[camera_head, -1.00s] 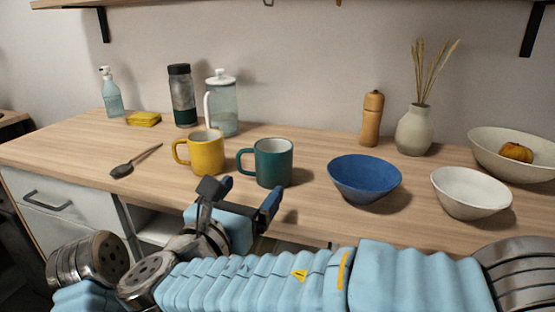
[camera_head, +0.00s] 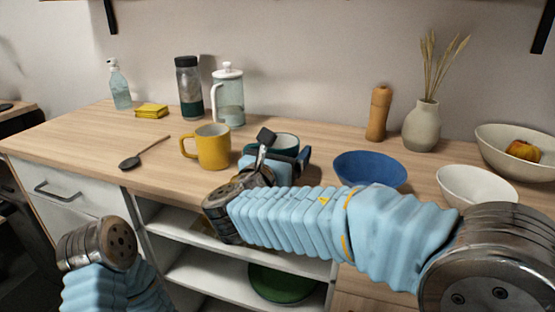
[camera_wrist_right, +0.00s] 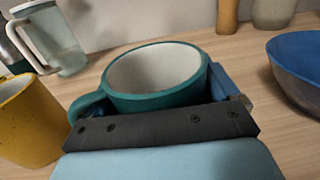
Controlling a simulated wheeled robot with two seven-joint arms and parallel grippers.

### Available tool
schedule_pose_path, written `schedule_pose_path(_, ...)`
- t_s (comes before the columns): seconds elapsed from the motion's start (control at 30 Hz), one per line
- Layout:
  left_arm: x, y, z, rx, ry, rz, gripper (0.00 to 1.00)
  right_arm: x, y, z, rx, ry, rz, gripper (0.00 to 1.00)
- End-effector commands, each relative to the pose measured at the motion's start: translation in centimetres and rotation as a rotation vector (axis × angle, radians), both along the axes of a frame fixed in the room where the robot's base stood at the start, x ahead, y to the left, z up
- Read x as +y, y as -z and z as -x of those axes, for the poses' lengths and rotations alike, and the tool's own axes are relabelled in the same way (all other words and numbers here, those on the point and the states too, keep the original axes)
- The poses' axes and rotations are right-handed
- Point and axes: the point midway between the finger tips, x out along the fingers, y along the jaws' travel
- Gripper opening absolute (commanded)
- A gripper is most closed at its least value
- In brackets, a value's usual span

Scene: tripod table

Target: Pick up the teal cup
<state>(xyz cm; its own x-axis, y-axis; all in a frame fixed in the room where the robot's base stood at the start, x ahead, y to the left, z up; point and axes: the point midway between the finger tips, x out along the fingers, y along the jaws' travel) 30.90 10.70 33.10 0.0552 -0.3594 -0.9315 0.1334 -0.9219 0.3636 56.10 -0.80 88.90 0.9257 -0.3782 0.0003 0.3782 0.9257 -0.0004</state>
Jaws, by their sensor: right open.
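The teal cup (camera_head: 285,141) stands upright on the wooden counter, largely hidden behind my right gripper in the head view. In the right wrist view the teal cup (camera_wrist_right: 155,80) is close, with its pale inside showing and its handle at the left. My right gripper (camera_head: 284,150) is open at the cup's near side. In the wrist view a blue finger pad shows close beside the cup's right side; I cannot tell whether it touches. The left fingertip is hidden near the handle. My left gripper is not in view; part of my left arm shows at the lower left.
A yellow mug (camera_head: 212,148) stands just left of the teal cup, and a blue bowl (camera_head: 369,171) just right. A white bowl (camera_head: 476,188) is farther right. A glass jug (camera_head: 229,100) and a dark bottle (camera_head: 188,90) stand behind. A spoon (camera_head: 145,153) lies at left.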

Motion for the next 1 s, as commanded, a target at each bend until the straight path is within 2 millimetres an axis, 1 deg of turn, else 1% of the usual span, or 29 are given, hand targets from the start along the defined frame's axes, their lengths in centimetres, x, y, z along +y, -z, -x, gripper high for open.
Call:
schedule_pose_path(0.17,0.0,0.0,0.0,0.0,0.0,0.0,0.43,0.0,0.0,0.0,0.0,0.0,0.0,0.88)
schedule_pose_path(0.4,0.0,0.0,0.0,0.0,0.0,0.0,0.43,0.0,0.0,0.0,0.0,0.0,0.0,0.52)
schedule_pose_path(0.47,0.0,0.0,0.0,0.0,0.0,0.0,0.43,0.0,0.0,0.0,0.001,0.0,0.0,0.42)
schedule_pose_path(0.5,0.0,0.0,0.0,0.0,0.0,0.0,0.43,0.0,0.0,0.0,0.0,0.0,-0.001,0.41)
schedule_pose_path(0.7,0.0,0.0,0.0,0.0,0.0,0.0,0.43,0.0,-0.1,0.0,0.0,0.0,-0.001,0.41)
schedule_pose_path(0.8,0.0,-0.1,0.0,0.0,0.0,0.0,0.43,0.0,-0.4,0.0,-0.001,0.0,-0.002,0.41)
schedule_pose_path(0.93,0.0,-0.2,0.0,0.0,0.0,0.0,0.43,0.0,-1.8,0.0,-0.003,0.0,-0.004,0.41)
schedule_pose_path(1.0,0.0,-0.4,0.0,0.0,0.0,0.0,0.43,0.0,-3.0,0.1,-0.003,0.0,-0.005,0.41)
